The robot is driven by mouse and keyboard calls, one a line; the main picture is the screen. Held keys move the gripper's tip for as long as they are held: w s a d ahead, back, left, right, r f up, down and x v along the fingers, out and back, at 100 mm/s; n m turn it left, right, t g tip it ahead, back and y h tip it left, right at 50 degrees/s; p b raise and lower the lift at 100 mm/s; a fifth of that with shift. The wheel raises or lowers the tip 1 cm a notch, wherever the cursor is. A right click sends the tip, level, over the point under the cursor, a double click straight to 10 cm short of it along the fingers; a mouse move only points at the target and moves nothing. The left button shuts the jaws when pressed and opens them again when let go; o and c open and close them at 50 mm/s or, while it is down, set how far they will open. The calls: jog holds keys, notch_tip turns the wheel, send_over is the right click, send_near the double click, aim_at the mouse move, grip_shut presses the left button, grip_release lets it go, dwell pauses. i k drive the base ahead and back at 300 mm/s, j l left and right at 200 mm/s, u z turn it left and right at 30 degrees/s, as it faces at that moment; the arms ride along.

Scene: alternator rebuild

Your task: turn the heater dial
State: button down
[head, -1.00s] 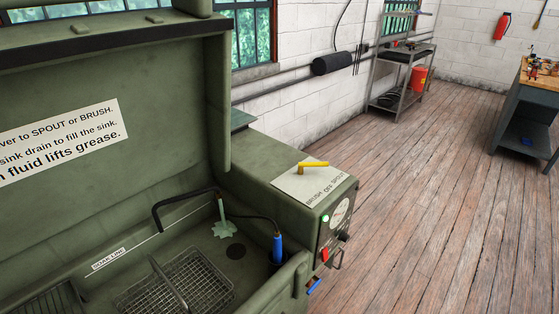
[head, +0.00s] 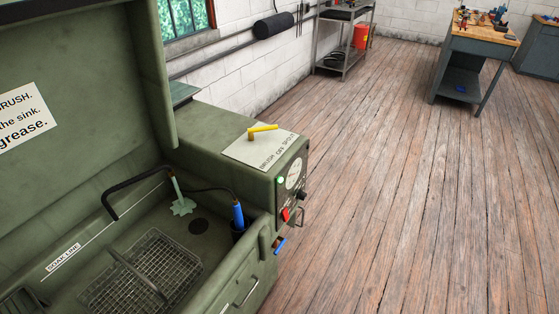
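The green parts washer has a control panel (head: 291,190) on its right end, seen at a steep angle. On the panel are a round white gauge (head: 295,174), a lit green lamp (head: 281,180), a small black knob (head: 302,195) and a red switch (head: 285,214). The black knob looks like the heater dial, but its markings are too small to read. My gripper is not in view, and nothing touches the panel.
A yellow lever (head: 262,128) sits on the washer's top plate. The open basin holds a wire basket (head: 150,270) and a blue-handled brush (head: 238,215). A blue handle (head: 279,246) sticks out below the panel. The wooden floor (head: 400,200) to the right is clear.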

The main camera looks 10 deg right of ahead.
aim_at(302, 196)
jog(key=i+l+z, duration=0.15)
jog(key=i+l, duration=0.75)
